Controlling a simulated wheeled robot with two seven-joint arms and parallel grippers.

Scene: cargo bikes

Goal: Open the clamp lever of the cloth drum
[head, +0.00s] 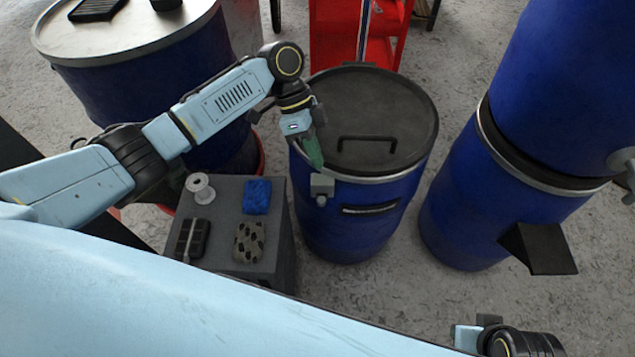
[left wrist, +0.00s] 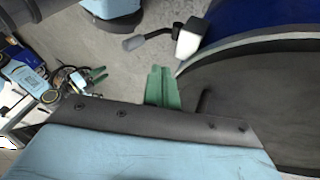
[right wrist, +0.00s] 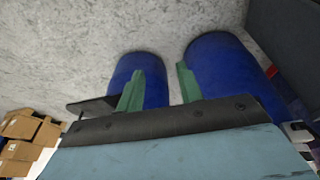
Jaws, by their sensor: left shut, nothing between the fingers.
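The cloth drum (head: 375,225) is blue with a dark lid (head: 385,105), a lid handle and a metal clamp ring. A grey clamp block (head: 321,185) sits on the ring at the front left. In the left wrist view the block (left wrist: 190,38) carries the dark clamp lever (left wrist: 150,38) with a grey tip, sticking out away from the drum wall. My left gripper (head: 314,155) is shut and empty over the rim, just behind the block. In the left wrist view its green fingers (left wrist: 163,88) are apart from the lever. My right gripper (right wrist: 160,67) is open and empty, away from this drum.
A grey box (head: 218,235) left of the drum holds a spool, a blue cloth, a patterned sponge and a dark item. Another blue drum (head: 160,75) stands behind left. Stacked blue drums (head: 490,200) with a black chute stand right. A red cart (head: 335,35) is behind.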

